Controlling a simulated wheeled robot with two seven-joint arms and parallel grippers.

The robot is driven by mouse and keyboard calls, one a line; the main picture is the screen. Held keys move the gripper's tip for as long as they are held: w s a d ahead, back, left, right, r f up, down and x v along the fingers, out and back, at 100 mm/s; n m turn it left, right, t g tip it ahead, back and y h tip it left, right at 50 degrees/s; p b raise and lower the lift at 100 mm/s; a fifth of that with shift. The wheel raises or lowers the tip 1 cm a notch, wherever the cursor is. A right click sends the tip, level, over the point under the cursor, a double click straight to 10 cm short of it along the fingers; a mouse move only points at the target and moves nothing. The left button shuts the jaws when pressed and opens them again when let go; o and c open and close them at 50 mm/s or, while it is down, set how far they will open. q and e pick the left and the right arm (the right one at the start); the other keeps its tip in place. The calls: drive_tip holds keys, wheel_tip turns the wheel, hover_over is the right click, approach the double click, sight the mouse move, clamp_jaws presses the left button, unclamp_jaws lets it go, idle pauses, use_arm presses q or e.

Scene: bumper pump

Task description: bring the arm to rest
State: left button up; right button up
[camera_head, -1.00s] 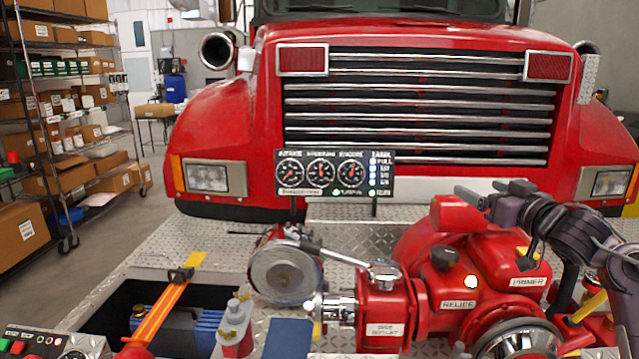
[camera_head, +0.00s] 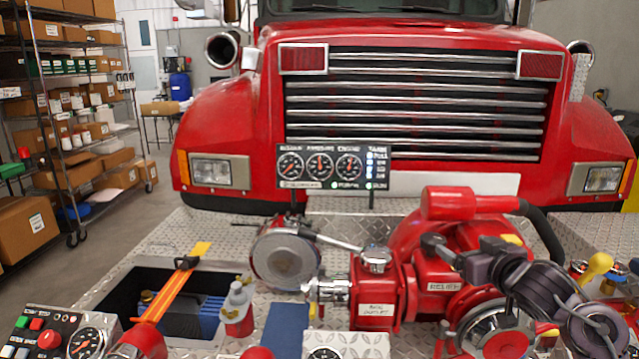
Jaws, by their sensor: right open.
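My right arm (camera_head: 545,285) comes in from the lower right, dark grey. Its gripper (camera_head: 464,250) is open, with nothing seen between the fingers. It points left, in front of the upper part of the red pump (camera_head: 408,245). It hides part of the pump body, and I cannot tell whether it touches it. A black knob (camera_head: 432,242) shows beside the fingertips, above the RELIEF label (camera_head: 445,286). My left gripper is not in view.
A gauge panel (camera_head: 334,167) stands behind the pump, before the truck grille (camera_head: 415,105). A control box (camera_head: 55,335) is at lower left, near an open bay with an orange strap (camera_head: 168,298). A yellow-knobbed lever (camera_head: 598,265) is at right.

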drive_tip(key=s+a+f+g+h, duration=0.1)
drive_tip(key=s+a+f+g, duration=0.15)
drive_tip(key=s+f, duration=0.4)
drive_tip(key=s+a+f+g+h, duration=0.1)
drive_tip(key=s+a+f+g, duration=0.2)
drive_tip(key=f, duration=0.7)
drive_tip(key=s+a+f+g, duration=0.2)
drive_tip(key=s+f, duration=0.1)
drive_tip(key=s, duration=0.5)
drive_tip(key=s+a+f+m+g, duration=0.15)
drive_tip(key=s+f, duration=0.25)
drive_tip(key=s, duration=0.5)
drive_tip(key=s+a+f+n+g, duration=0.1)
drive_tip(key=s+f+g, duration=0.2)
drive_tip(key=s, duration=0.5)
wheel_tip(320, 180, down, 28)
drive_tip(key=s+f+g, duration=0.1)
drive_tip(key=s, duration=0.1)
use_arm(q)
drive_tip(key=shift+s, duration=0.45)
use_arm(e)
drive_tip(key=s+d+f+g, duration=0.1)
drive_tip(key=s+d+f, duration=0.2)
drive_tip(key=s+f, duration=1.5)
drive_tip(key=shift+s+d+f, duration=0.15)
drive_tip(key=shift+s+f, duration=0.25)
drive_tip(key=shift+s, duration=0.5)
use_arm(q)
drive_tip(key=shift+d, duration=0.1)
